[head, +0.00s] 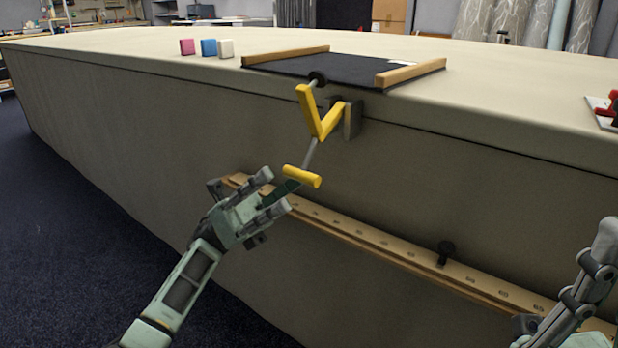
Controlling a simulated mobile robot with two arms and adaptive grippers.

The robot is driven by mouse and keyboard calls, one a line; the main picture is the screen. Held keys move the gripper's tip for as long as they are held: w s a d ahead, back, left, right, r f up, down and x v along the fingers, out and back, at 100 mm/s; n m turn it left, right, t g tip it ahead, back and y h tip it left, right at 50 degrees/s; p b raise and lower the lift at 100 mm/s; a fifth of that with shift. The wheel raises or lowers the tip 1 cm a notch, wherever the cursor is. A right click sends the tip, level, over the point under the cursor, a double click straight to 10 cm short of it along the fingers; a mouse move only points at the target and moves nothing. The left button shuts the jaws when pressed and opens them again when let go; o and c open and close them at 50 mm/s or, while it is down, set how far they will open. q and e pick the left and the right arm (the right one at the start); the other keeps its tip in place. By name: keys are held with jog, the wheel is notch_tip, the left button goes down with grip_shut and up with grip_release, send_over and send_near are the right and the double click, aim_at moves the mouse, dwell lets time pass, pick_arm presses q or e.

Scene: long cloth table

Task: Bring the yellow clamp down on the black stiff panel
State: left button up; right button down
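The yellow clamp (308,113) is mounted at the front edge of the long cloth table. Its dark round pad shows at the near edge of the black stiff panel (335,69); I cannot tell whether they touch. Its yellow handle bar (302,176) hangs below the table edge on a grey rod. The panel lies flat on the tabletop between two wooden strips. My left gripper (272,188) is open, just left of and below the handle bar, with no clear contact. Part of my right gripper (597,262) shows at the right edge; its fingertips are not clear.
Pink, blue and white blocks (208,47) stand left of the panel. A wooden rail (380,245) with a dark knob runs along the table's front below the clamp. A red item on a white plate (603,108) sits at the right edge. The tabletop (510,90) right of the panel is clear.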

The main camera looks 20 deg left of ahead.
aim_at(300, 175)
pick_arm(q)
jog(key=shift+x, duration=2.7)
grip_shut()
